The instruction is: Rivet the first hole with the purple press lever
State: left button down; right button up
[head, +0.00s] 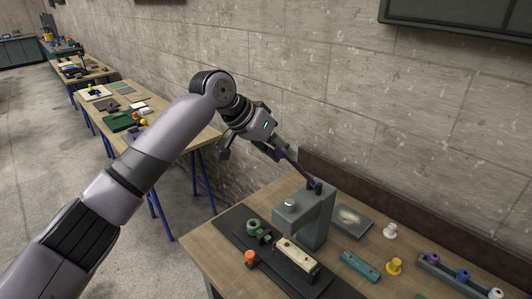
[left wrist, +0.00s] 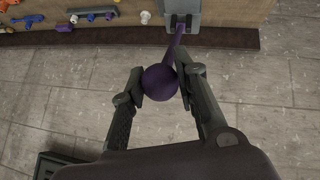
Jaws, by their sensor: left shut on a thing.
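The grey press (head: 318,222) stands on the near workbench. Its purple lever (head: 297,168) slants up and left from the top of the press; in the left wrist view the lever ends in a round purple knob (left wrist: 159,83). My left gripper (head: 270,141) is at the upper end of the lever. In the left wrist view its two fingers (left wrist: 163,80) are closed around the knob. A cream bar (head: 298,257) lies on a dark mat in front of the press; its holes are too small to make out. My right gripper is out of view.
Green round parts (head: 255,228) and an orange knob (head: 250,257) are on the dark mat (head: 232,221). A teal bar (head: 360,266), a yellow part (head: 394,266) and a rack of coloured pieces (head: 460,276) lie to the right. A stone wall rises behind the bench.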

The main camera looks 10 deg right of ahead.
pick_arm(q)
jog(key=shift+w+d+r+y, duration=0.5)
jog(key=shift+w+d+r, duration=0.05)
jog(key=shift+d+r, duration=0.2)
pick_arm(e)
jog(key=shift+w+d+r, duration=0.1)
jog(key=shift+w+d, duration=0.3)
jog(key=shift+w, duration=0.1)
pick_arm(q)
jog(key=c, duration=1.2)
grip_release()
jog(key=shift+f+g, duration=0.1)
jog(key=shift+g, duration=0.2)
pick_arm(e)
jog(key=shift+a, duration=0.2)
pick_arm(q)
jog(key=v, duration=1.2)
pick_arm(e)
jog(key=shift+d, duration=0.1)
